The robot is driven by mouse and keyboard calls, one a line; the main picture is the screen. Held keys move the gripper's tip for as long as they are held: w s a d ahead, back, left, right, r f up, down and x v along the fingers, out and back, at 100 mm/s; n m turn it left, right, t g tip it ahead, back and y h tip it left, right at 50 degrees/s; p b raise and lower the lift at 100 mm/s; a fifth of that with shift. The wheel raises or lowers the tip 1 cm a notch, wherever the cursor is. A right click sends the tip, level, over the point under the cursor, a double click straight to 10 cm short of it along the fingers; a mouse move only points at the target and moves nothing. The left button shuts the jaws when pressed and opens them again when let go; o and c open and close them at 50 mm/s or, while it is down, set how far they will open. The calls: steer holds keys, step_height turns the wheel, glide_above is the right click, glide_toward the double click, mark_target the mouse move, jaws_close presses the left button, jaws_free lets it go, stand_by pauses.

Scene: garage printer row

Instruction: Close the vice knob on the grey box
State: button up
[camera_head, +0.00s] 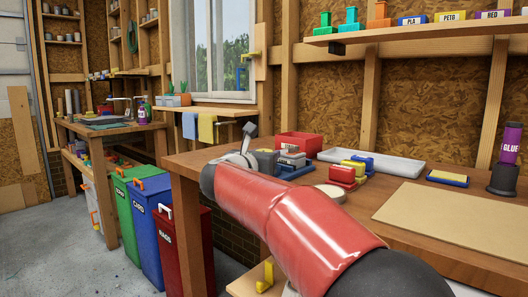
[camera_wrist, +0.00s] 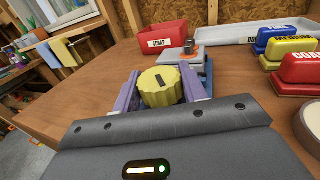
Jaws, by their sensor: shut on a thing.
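In the wrist view, my gripper (camera_wrist: 160,82) has its two purple fingers on either side of a ridged yellow knob (camera_wrist: 159,88) and is shut on it. The knob has a short black mark on its face. My gripper's dark body hides what lies below and in front of the knob, so I cannot make out the box it sits on. Just behind stands a light grey block (camera_wrist: 200,59) on a blue base, with a small dark metal piece on top. In the head view, my red arm hides the knob.
A red scrap bin (camera_wrist: 163,39) is behind the knob. Blue, yellow and red labelled blocks (camera_wrist: 300,68) stand to the right, near a white tray (camera_head: 372,164). A round tan disc (camera_wrist: 311,122) lies at the right. The wooden bench (camera_head: 400,235) has a tan mat (camera_head: 455,215).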

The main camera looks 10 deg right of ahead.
steer(key=m+g+h+p, duration=0.1)
steer(key=m+g+h, duration=0.4)
steer(key=g, duration=0.1)
steer(key=shift+w+a+m+g+h, duration=0.1)
steer(key=shift+m+g+h, duration=0.2)
steer(key=m+g+h+p, duration=0.1)
steer(key=m+g, duration=0.1)
steer(key=g, duration=0.1)
steer(key=m+g+h+p, duration=0.1)
steer(key=m+g, duration=0.2)
steer(key=g, duration=0.1)
steer(key=shift+g, duration=0.3)
steer(key=shift+m+g, duration=0.3)
steer(key=shift+g, duration=0.2)
steer(key=o, duration=1)
